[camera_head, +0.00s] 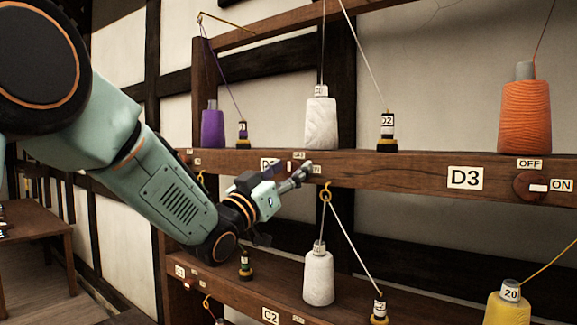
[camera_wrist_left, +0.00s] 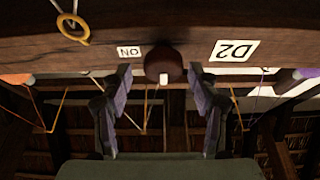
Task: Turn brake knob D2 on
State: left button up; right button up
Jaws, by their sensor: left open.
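Brake knob D2 (camera_wrist_left: 163,62) is a dark red-brown round knob on the wooden beam. The wrist view is upside down; the knob's white pointer mark points down in that picture, away from the ON label (camera_wrist_left: 130,52), which sits beside it. The D2 label (camera_wrist_left: 234,50) is on the knob's other side. My left gripper (camera_wrist_left: 160,72) is open, its two fingers on either side of the knob, with gaps showing. In the head view the left gripper (camera_head: 300,174) is at the beam, hiding most of the knob and part of the D2 label (camera_head: 266,163). My right gripper is not in view.
The D3 label (camera_head: 465,178) and its knob (camera_head: 530,186) are further right on the beam (camera_head: 400,170). A white spool (camera_head: 320,122) stands above the left gripper. Another white spool (camera_head: 318,278) stands below, with a yarn through a yellow ring (camera_head: 326,195) close to the gripper.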

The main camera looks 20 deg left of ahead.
pick_arm(q)
jog(key=shift+w+a+f, duration=0.3)
jog(key=shift+w, duration=0.2)
jog(key=shift+d+r, duration=0.1)
jog(key=shift+d, duration=0.15)
jog(key=shift+c, duration=1.3)
jog(key=shift+s+d+r, duration=0.1)
jog(key=shift+s+d, duration=0.05)
jog(key=shift+s, duration=0.15)
jog(key=c, duration=0.3)
jog(key=shift+w+a, duration=0.1)
jog(key=shift+a, duration=0.2)
jog(key=c, duration=0.3)
jog(key=shift+d, duration=0.15)
jog(key=shift+c, duration=1.4)
